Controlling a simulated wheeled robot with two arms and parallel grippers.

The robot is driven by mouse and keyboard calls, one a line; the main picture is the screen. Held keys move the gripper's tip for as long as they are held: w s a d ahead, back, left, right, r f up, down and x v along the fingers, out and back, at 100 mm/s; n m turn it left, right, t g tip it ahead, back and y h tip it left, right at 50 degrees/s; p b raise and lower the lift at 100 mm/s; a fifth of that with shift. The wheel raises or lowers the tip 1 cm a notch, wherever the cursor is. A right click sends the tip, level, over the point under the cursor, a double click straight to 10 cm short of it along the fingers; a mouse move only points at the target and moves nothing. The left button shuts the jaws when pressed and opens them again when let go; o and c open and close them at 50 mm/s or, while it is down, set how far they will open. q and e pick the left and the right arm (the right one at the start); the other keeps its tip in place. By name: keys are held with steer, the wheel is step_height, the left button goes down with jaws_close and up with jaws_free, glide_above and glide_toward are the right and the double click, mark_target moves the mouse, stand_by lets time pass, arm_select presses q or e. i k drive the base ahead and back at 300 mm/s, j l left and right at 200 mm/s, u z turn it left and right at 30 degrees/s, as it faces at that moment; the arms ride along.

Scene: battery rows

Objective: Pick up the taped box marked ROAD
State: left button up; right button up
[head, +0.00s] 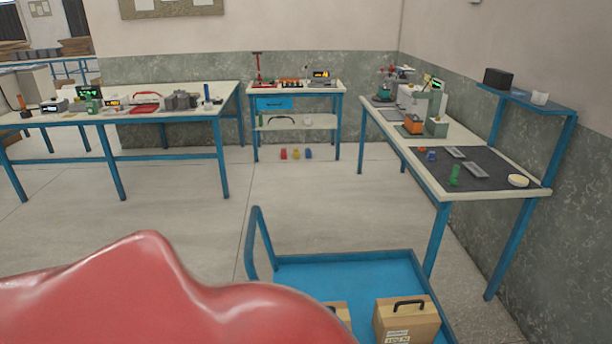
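Two tan cardboard boxes stand on a blue cart (345,272) at the bottom of the head view. The right box (405,324) has a black handle on top and a pale label on its front; the lettering is too small to read. The left box (341,311) shows only a small part, as a large glossy red shape (150,295) close to the camera covers the rest. I cannot tell which box, if either, is marked ROAD. Neither of my grippers is in view.
A workbench (365,108) with a dark mat (500,185) runs along the right wall. Another bench (60,121) stands at the left, and a small shelf table (318,122) at the back. Open floor lies between.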

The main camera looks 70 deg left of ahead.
mark_target(411, 319)
steer(key=l+u, duration=0.2)
steer(key=u, duration=0.25)
steer(key=k+l+u, duration=0.1)
steer(key=u, duration=0.4)
steer(key=k+l+u, duration=0.1)
steer(key=l+u, duration=0.2)
steer(key=u, duration=0.15)
steer(key=k+l+u, duration=0.1)
steer(key=u, duration=0.4)
